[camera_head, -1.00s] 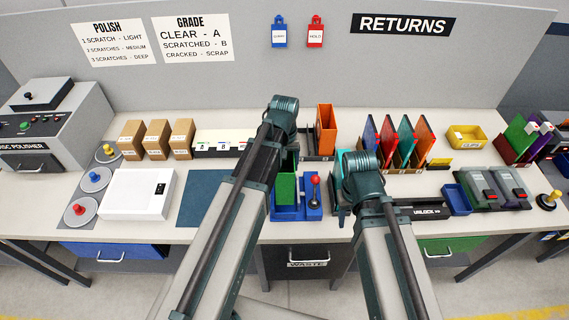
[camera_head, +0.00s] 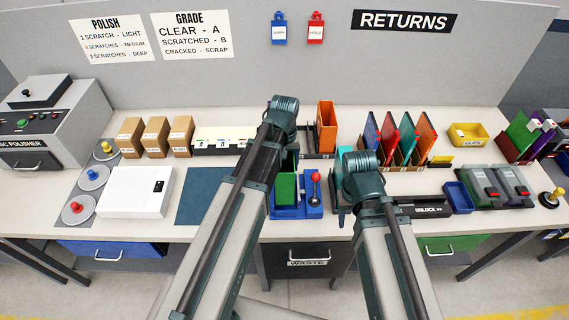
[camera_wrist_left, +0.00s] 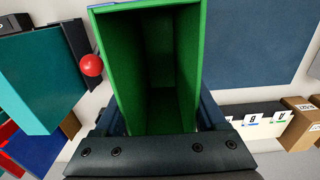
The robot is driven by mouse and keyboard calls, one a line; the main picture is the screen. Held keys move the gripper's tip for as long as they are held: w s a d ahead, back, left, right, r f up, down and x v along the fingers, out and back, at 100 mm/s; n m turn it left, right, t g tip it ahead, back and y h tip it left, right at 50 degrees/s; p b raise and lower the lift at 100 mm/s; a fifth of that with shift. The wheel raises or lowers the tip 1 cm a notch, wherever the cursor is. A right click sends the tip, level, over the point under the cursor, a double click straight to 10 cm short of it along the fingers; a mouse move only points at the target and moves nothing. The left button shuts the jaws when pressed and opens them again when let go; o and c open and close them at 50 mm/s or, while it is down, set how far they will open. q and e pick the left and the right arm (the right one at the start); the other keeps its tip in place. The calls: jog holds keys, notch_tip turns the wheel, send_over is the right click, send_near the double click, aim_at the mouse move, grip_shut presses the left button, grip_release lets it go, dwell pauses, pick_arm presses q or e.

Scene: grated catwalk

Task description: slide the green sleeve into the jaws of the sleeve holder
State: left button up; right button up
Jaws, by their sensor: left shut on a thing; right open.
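The green sleeve (camera_head: 286,190) is an upright, open-topped box at the blue sleeve holder (camera_head: 283,213). The holder has a red-knobbed lever (camera_head: 316,177) on its right. My left gripper (camera_head: 286,160) is shut on the sleeve, its fingers largely hidden behind my arm. In the left wrist view the sleeve (camera_wrist_left: 190,60) opens toward the camera, with dark blue parts on both sides. I cannot tell how deep it sits in the holder's jaws. My right gripper (camera_head: 341,196) is open and empty, right of the holder, partly hidden by its own wrist.
An orange sleeve (camera_head: 326,117) stands in a rack behind the holder. Several coloured sleeves (camera_head: 405,140) stand at the back right. A dark blue mat (camera_head: 204,197) lies left of the holder, clear. A white box (camera_head: 137,194) lies further left. A black unlock bar (camera_head: 432,204) is at right.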

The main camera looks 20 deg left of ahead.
pick_arm(q)
jog(key=shift+f+b, duration=2.75)
jog(key=shift+f, duration=0.15)
jog(key=o, duration=1.3)
jog(key=shift+r, duration=0.15)
notch_tip(320, 180, up, 8)
jog(key=p, duration=0.8)
